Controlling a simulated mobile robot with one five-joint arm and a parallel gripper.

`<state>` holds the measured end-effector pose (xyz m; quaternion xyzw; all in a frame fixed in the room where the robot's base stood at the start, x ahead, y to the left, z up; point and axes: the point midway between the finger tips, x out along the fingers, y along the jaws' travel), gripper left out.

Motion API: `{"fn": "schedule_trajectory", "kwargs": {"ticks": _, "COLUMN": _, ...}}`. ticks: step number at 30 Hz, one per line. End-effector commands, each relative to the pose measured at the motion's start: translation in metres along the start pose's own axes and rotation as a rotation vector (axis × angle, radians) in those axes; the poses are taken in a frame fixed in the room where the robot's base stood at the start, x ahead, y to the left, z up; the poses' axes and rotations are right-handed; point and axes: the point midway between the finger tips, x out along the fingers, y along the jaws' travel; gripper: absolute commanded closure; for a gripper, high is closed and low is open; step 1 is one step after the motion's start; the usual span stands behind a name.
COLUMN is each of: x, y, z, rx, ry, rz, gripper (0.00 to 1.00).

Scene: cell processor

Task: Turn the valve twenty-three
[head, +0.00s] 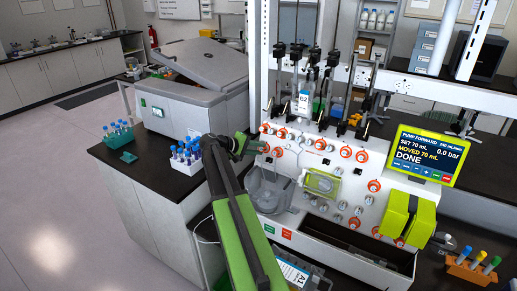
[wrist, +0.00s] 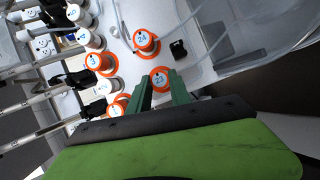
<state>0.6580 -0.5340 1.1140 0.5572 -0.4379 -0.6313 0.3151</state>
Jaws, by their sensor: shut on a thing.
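Valve 23 (wrist: 160,78) is a white knob with an orange ring around it, seen in the wrist view with its number facing me. My gripper (wrist: 162,82) has its two green fingers on either side of this knob and is shut on it. In the head view my gripper (head: 243,145) is at the left edge of the white valve panel (head: 325,178), at the end of my green arm. The fingers partly hide the valve there, and its number is too small to read.
Valve 24 (wrist: 143,40) is just above valve 23 in the wrist view, with other orange-ringed valves to the left. A clear vessel (head: 268,190) is below my gripper. A blue-capped tube rack (head: 186,158) stands to the left. The screen (head: 427,156) reads DONE, 0.0 bar.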

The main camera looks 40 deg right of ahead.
Motion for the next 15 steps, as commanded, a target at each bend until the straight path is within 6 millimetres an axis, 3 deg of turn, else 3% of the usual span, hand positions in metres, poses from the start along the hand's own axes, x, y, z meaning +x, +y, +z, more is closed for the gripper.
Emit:
{"fn": "schedule_trajectory", "kwargs": {"ticks": 8, "x": -0.0002, "y": 0.0, "z": -0.0007, "rx": 0.001, "ry": 0.002, "rz": 0.0, "gripper": 1.0}}
{"fn": "schedule_trajectory", "kwargs": {"ticks": 9, "x": -0.0001, "y": 0.0, "z": -0.0006, "rx": 0.0, "ry": 0.002, "rz": 0.0, "gripper": 0.71}}
{"fn": "schedule_trajectory", "kwargs": {"ticks": 13, "x": 0.0, "y": 0.0, "z": -0.0004, "rx": 0.0, "ry": 0.001, "rz": 0.0, "gripper": 0.54}}
{"fn": "schedule_trajectory", "kwargs": {"ticks": 15, "x": 0.0002, "y": 0.0, "z": -0.0002, "rx": 0.0, "ry": 0.001, "rz": 0.0, "gripper": 0.54}}
